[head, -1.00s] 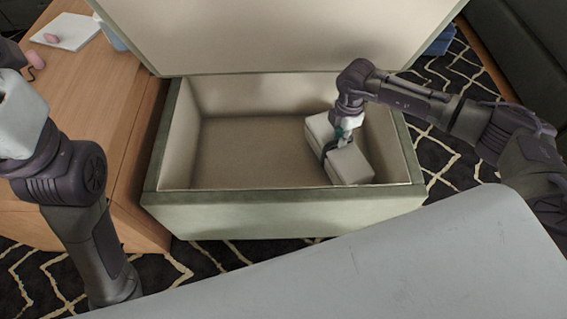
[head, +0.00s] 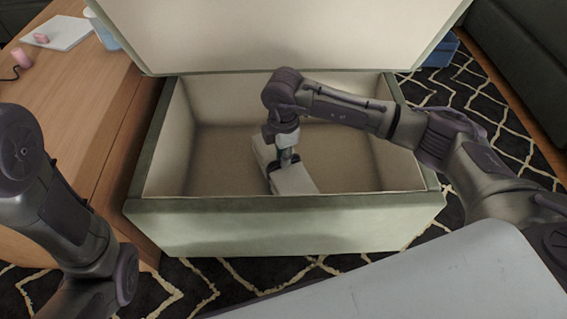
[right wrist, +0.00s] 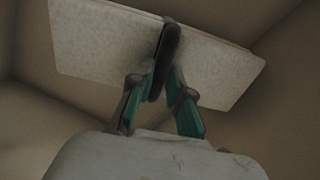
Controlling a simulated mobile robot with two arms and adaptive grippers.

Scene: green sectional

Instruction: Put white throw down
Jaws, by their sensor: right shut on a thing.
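The white throw (head: 293,181) is a folded, block-like bundle inside the open green storage box (head: 290,228). It also shows in the right wrist view (right wrist: 100,50), crossed by the fingers. My right gripper (head: 284,160) is shut on the throw from above, low inside the box. The fingers (right wrist: 163,75) pinch it near its middle. Whether the throw touches the box floor I cannot tell. My left arm is at the left of the head view, and its gripper is out of frame.
The box lid (head: 280,35) stands open behind it. A wooden table (head: 75,100) with a white notebook (head: 60,33) and pink items is at the left. A blue object (head: 440,50) lies on the patterned rug (head: 480,80). Box floor left of the throw is clear.

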